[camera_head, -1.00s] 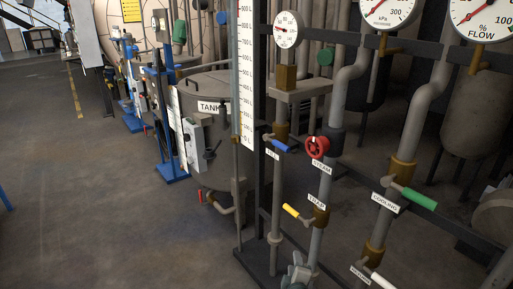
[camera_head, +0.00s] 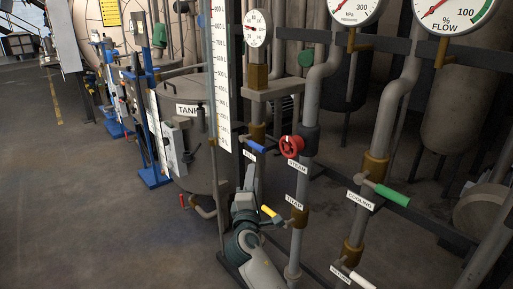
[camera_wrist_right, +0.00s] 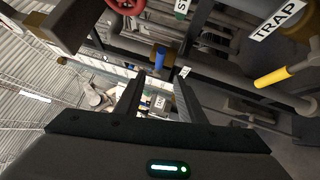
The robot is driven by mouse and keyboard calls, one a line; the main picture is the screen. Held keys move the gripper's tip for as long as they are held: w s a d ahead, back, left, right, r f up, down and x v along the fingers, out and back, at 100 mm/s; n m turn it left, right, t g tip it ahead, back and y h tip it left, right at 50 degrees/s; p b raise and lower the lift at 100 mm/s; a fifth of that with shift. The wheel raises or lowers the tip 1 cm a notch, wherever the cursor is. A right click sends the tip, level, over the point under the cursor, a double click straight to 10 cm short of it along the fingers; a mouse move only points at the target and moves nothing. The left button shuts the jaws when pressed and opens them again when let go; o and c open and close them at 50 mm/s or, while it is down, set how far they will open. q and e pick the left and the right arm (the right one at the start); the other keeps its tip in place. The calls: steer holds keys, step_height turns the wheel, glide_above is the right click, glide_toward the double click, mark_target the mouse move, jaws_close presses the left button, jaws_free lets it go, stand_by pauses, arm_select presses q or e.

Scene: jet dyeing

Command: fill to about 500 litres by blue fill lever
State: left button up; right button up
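The blue fill lever (camera_head: 257,146) sits on a vertical pipe right of the white litre scale (camera_head: 219,75), lying roughly level and tilted slightly down to the right. My right gripper (camera_head: 250,172) points up just below it. In the right wrist view its two fingers (camera_wrist_right: 157,88) stand apart with nothing between them, and the blue lever (camera_wrist_right: 160,59) shows beyond the tips, apart from them. The tank (camera_head: 200,165) stands behind the scale. The scale's level reading is too small to make out. The label by the lever is partly hidden. My left gripper is out of view.
A red steam handwheel (camera_head: 291,147) is close right of the blue lever. The yellow trap lever (camera_head: 270,211) is beside my right wrist. The green cooling lever (camera_head: 392,195) and a white lever (camera_head: 362,280) are farther right. Open floor (camera_head: 80,190) lies to the left.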

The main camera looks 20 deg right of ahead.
mark_target(257, 149)
steer(key=x, duration=1.5)
steer(key=shift+w+d+p, duration=0.25)
steer(key=shift+p, duration=0.05)
steer(key=shift+w+d, duration=0.25)
steer(key=shift+w, duration=0.25)
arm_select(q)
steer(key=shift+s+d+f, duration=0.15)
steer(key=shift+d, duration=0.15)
arm_select(e)
steer(key=shift+w, duration=0.15)
steer(key=shift+c, duration=0.2)
